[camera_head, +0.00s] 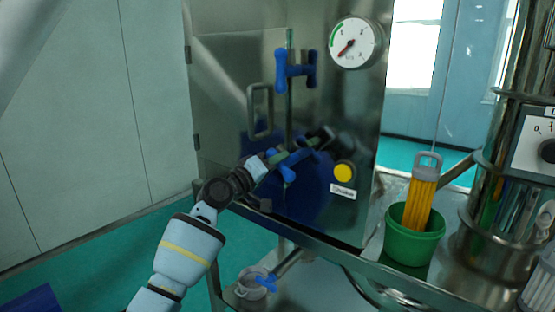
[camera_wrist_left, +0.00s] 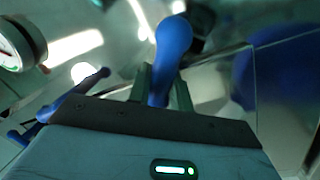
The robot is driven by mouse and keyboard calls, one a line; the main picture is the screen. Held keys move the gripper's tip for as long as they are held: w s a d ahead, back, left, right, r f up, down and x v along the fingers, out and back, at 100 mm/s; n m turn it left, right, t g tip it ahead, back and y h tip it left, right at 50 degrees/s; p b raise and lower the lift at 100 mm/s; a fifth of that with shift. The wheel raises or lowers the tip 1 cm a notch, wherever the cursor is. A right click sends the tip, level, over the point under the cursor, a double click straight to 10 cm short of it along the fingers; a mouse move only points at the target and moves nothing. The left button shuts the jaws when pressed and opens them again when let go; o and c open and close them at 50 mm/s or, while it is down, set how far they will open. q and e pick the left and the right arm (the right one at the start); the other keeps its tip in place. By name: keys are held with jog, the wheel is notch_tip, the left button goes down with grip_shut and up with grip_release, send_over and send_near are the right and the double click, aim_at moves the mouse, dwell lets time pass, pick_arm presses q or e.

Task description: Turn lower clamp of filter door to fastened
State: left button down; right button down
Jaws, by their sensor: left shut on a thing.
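The filter door (camera_head: 235,90) is the steel panel with a bar handle (camera_head: 259,110) on the cabinet's left front, and it looks shut. The lower clamp (camera_head: 286,172) is blue and sits at the door's right edge, partly hidden by my left gripper (camera_head: 290,158). In the left wrist view the blue rounded arm of the lower clamp (camera_wrist_left: 172,45) stands between the fingers of my left gripper (camera_wrist_left: 164,92), which is shut on it. My right gripper is in neither view.
A pressure gauge (camera_head: 355,43) is at the cabinet's upper right, and a yellow button (camera_head: 345,173) is right of the lower clamp. A green pot (camera_head: 414,240) holding a yellow filter (camera_head: 421,195) stands on the shelf at right. The steel sieve column (camera_head: 480,215) is farther right.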

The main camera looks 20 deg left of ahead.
pick_arm(q)
jog(key=shift+n, duration=1.1)
jog(key=n+t+y+p, duration=0.1)
jog(key=n, duration=0.2)
jog(key=shift+f, duration=0.1)
jog(key=n, duration=0.1)
jog(key=n+p, duration=0.1)
jog(key=n, duration=0.1)
jog(key=shift+a+f+y, duration=0.1)
jog(key=shift+f+y, duration=0.1)
jog(key=shift+y, duration=0.2)
jog(key=shift+f+n, duration=0.1)
jog(key=shift+n, duration=0.4)
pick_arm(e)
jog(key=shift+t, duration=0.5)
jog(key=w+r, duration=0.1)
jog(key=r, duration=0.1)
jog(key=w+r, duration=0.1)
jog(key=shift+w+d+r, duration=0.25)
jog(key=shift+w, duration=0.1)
pick_arm(q)
jog(key=shift+f, duration=0.1)
jog(key=c, duration=1.3)
grip_release()
jog(key=shift+c, duration=0.2)
jog(key=shift+p, duration=0.3)
